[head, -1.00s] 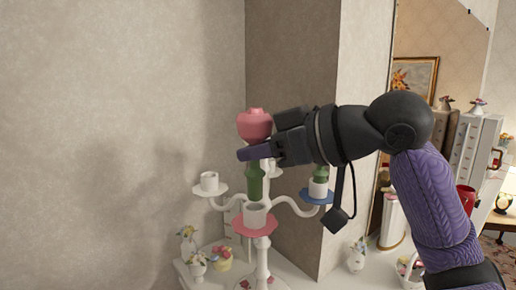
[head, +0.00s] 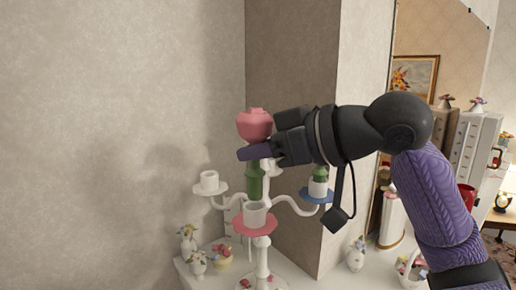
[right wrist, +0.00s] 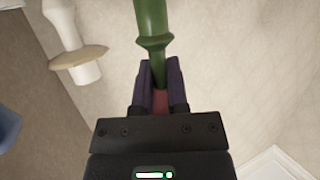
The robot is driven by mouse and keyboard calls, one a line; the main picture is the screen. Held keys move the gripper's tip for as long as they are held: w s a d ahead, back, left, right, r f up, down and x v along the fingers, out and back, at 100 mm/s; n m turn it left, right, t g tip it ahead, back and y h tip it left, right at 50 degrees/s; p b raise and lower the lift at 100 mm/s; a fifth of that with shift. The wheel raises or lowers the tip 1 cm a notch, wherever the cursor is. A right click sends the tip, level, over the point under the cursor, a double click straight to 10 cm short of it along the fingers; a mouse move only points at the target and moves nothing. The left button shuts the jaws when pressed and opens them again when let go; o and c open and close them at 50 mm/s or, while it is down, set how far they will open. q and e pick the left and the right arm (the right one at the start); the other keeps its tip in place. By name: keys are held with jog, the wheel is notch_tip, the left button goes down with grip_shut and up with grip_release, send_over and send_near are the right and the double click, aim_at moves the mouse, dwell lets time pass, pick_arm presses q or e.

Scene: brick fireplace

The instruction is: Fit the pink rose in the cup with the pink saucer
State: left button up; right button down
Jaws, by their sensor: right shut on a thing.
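The pink rose (head: 255,124) has a pink bloom and a thick green stem. My right gripper (head: 262,151) is shut on it just below the bloom. The rose is upright, bloom up. Its stem (head: 255,182) points down over the white cup (head: 255,214) on the pink saucer (head: 246,229); I cannot tell whether the stem's lower end is at or inside the rim. In the right wrist view the green stem (right wrist: 153,25) runs up from between the fingers, and the cup with the pink saucer does not show. My left gripper is not in view.
The white candelabra (head: 262,262) also carries a cup on a white saucer (head: 210,188) at left and a cup on a blue saucer (head: 316,196) at right, with a green stem in it. Small flower vases (head: 197,262) stand on the white shelf below. A wall corner is close behind.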

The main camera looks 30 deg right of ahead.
aim_at(259, 174)
jog(key=shift+f, duration=0.1)
jog(key=shift+f+b, duration=0.35)
jog(key=shift+b, duration=0.05)
jog(key=shift+f+b, duration=1.2)
jog(key=shift+f, duration=0.15)
jog(key=c, duration=0.6)
grip_release()
jog(key=shift+o, duration=0.2)
jog(key=b+v, duration=0.3)
jog(key=v, duration=0.7)
